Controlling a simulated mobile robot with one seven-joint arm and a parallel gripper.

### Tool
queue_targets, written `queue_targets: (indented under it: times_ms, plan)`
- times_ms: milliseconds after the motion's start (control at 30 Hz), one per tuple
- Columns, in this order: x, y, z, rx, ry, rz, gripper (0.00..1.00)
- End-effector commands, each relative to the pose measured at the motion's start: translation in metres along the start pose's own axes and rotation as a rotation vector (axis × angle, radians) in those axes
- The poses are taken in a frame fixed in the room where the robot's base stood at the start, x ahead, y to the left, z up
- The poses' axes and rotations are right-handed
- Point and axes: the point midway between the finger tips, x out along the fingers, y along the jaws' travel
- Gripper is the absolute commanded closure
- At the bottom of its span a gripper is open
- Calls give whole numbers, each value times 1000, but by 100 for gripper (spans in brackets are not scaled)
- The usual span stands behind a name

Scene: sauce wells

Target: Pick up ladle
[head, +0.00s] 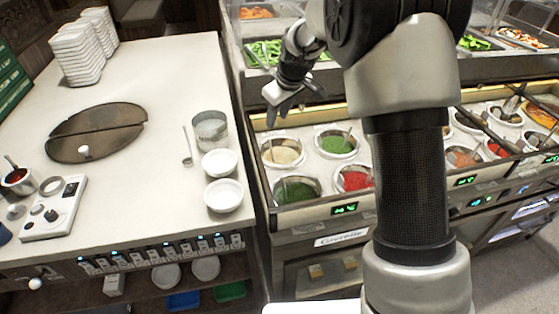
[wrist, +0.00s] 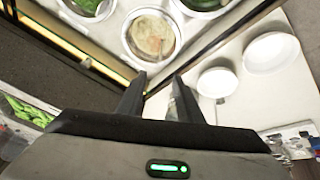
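A thin pale ladle (head: 187,147) lies on the white counter in the head view, left of a grey metal container (head: 210,127) and two white bowls. My gripper (head: 277,112) hangs above the back edge of the sauce station, empty and apart from the ladle. In the wrist view its two fingers (wrist: 158,86) are spread with a gap between them. I cannot make out the loose ladle in the wrist view.
White bowls (head: 222,195) stand near the counter's right edge. The counter's middle is clear. A glass-fronted food display rises behind the wells.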

Motion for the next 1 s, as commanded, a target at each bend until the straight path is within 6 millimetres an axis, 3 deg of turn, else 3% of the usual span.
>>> queue_targets:
  times_ms: [400, 667, 1000]
  plan:
    - [89, -1, 2, 0, -3, -1, 67]
    - [109, 0, 1, 2, -1, 0, 67]
    - [154, -1, 2, 2, -2, 0, 67]
